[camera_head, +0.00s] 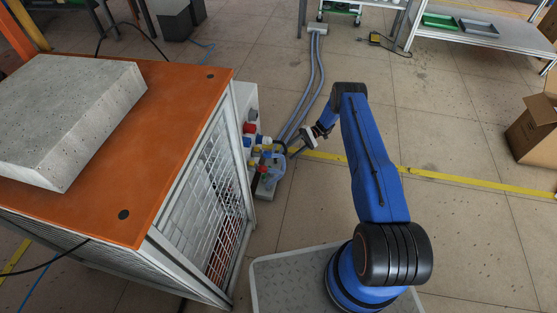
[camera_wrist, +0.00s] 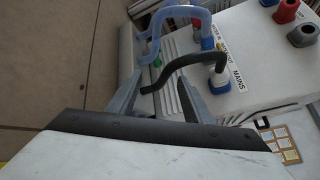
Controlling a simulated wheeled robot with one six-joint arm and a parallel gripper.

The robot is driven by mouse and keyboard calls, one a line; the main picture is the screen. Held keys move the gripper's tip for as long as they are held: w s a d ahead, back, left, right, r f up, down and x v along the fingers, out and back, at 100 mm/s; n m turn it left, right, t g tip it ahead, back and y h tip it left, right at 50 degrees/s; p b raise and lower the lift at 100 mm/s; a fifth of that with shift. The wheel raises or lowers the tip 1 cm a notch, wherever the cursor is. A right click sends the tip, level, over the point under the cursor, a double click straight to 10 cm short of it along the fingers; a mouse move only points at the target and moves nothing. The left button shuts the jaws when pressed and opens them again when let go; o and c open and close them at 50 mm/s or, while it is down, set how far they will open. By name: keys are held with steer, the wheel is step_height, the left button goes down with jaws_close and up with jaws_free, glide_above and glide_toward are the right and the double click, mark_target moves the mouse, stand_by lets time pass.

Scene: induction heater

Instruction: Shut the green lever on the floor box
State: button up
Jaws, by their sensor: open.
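A small green part, likely the green lever (camera_wrist: 157,62), shows in the wrist view just beyond my fingertips. It is partly hidden by the hoses, and I cannot tell its position. In the head view a low grey box (camera_head: 267,186) sits on the floor beside the orange-topped cabinet, partly covered by hoses; I cannot make out the lever there. My gripper (camera_head: 298,150) is at the hoses, to the upper right of that box. In the wrist view my gripper (camera_wrist: 150,80) is open with its fingers apart. A black hose crosses by the fingertips; contact is unclear.
The orange-topped cabinet (camera_head: 200,92) stands at left with a white connector panel (camera_wrist: 265,60) carrying red, blue and grey fittings. A blue hose (camera_wrist: 180,13) arches beyond the black hose (camera_wrist: 180,65). Grey hoses (camera_head: 311,85) run along the floor. Floor to the right is open.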

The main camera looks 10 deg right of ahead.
steer(key=s+m+t+y, duration=0.1)
steer(key=s+m+t, duration=0.1)
steer(key=s+f+m+t+y, duration=0.1)
steer(key=s+m+t+y, duration=0.1)
steer(key=s+m, duration=0.1)
steer(key=s+f+m+t+y, duration=0.1)
steer(key=s+m+t, duration=0.1)
steer(key=t, duration=0.1)
steer(key=shift+s, duration=0.3)
steer(key=s+m+t, duration=0.2)
steer(key=m+t, duration=0.1)
steer(key=s+d+f+m+t+h, duration=0.1)
steer(key=s+m+t, duration=0.2)
steer(key=s+m+t+h, duration=0.1)
steer(key=s+m+t, duration=0.1)
steer(key=m+t, duration=0.1)
steer(key=shift+s+d+f, duration=0.2)
steer(key=shift+d+f, duration=0.05)
steer(key=shift+d, duration=0.1)
steer(key=x, duration=1.7)
steer(key=shift+w+a+f, duration=0.1)
jaws_close()
